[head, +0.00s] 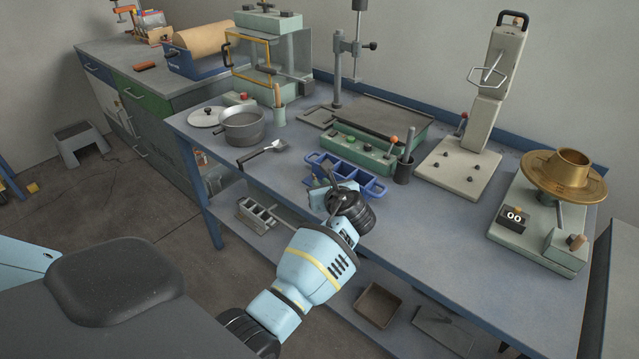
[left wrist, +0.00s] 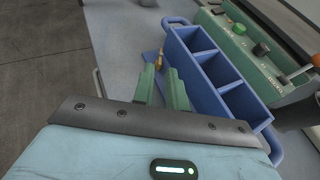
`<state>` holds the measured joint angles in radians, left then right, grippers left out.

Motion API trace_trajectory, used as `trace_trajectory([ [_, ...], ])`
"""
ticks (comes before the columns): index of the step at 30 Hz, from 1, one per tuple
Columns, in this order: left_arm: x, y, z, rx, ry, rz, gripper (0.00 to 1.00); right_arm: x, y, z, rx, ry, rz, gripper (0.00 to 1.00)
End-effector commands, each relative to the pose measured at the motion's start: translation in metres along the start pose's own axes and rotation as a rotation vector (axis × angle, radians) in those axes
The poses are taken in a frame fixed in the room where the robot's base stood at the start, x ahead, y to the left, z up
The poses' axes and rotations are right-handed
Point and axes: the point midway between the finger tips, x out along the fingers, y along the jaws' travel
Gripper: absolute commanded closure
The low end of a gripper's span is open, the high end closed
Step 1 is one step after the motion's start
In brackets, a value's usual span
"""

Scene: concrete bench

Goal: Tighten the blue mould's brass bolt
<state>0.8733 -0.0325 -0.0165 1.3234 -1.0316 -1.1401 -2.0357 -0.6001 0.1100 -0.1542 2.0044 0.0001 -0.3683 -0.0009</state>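The blue mould (head: 352,176) is a three-compartment box with end handles, near the bench's front edge. It is large in the left wrist view (left wrist: 215,75). Its small brass bolt (left wrist: 161,59) stands at the mould's near left corner in that view; in the head view I cannot make it out behind my gripper. My left gripper (head: 329,175) is at the mould's front left side. In the left wrist view its two green fingers (left wrist: 161,70) are apart, with the bolt in line with the gap, at or just past the tips. I see no contact. My right gripper is in neither view.
A green control box (head: 355,152) with knobs stands right behind the mould. A dark cup with a tool (head: 404,170) is close to its right. Bare bench lies to the right front.

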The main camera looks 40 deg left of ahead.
Motion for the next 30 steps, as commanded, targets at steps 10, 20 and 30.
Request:
trace_trajectory([
  [10,0.031,0.000,-0.001,0.000,0.001,0.000,0.86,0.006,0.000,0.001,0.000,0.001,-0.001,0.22],
  [20,0.032,0.000,0.000,-0.001,0.001,0.000,0.95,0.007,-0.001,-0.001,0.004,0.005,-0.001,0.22],
  [30,0.031,0.001,0.001,0.002,0.000,-0.006,1.00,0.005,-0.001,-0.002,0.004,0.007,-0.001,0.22],
])
